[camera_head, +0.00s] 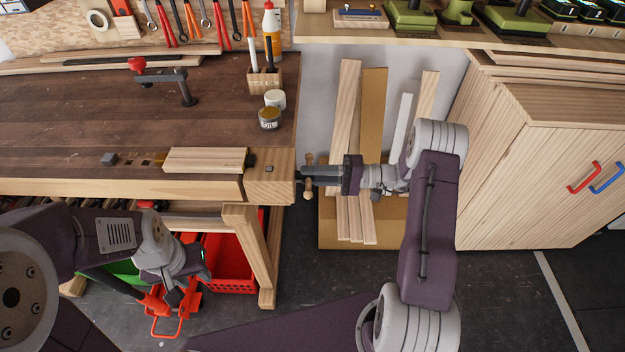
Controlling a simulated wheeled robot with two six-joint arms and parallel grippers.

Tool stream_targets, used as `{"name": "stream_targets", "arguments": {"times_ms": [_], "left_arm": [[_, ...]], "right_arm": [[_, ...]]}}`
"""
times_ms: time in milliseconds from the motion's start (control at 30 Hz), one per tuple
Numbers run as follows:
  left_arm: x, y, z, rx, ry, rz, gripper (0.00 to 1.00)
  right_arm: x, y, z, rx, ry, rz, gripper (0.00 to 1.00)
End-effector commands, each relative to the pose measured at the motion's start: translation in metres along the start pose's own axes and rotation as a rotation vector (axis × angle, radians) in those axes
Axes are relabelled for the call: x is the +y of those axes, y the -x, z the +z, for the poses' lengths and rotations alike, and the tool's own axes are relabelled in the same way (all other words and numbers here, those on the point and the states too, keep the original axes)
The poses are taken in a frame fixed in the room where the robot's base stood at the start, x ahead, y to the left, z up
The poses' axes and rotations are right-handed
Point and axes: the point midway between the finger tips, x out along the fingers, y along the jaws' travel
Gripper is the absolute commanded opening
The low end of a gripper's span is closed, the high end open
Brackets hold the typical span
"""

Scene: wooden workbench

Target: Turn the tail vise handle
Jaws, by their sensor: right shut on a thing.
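The tail vise handle (308,176) is a small wooden bar standing nearly upright in the picture, at the right end of the wooden workbench (90,110). My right gripper (318,176) reaches in from the right and is shut on the handle; its fingers partly hide the middle of the bar. The tail vise block (270,178) is the pale wooden end of the bench. My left gripper (178,296) hangs low in front of the bench, far from the handle; its fingers are too dark and small to read.
A pale board (205,160) lies on the bench beside the vise. A holdfast (165,80), jars (269,118) and a pen holder (264,80) stand behind it. Red crates (235,265) sit below. A cabinet (540,170) and leaning boards (372,110) stand to the right.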

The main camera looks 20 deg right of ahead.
Motion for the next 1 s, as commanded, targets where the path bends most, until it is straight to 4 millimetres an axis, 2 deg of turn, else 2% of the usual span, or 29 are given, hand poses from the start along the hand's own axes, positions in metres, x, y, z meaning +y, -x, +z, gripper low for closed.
{"name": "stream_targets", "arguments": {"times_ms": [33, 567, 1000], "left_arm": [[0.0, -0.01, 0.001, 0.0, 0.0, 0.0, 0.36], [-0.001, -0.073, 0.008, 0.0, 0.0, 0.0, 0.36], [-0.003, -0.148, 0.015, 0.0, 0.0, 0.0, 0.36]], "right_arm": [[0.005, -0.001, 0.0, -0.001, 0.044, 0.0, 0.0], [0.008, -0.001, 0.001, -0.004, 0.548, -0.001, 0.0], [0.01, -0.002, 0.001, -0.005, 0.961, -0.002, 0.0]]}}
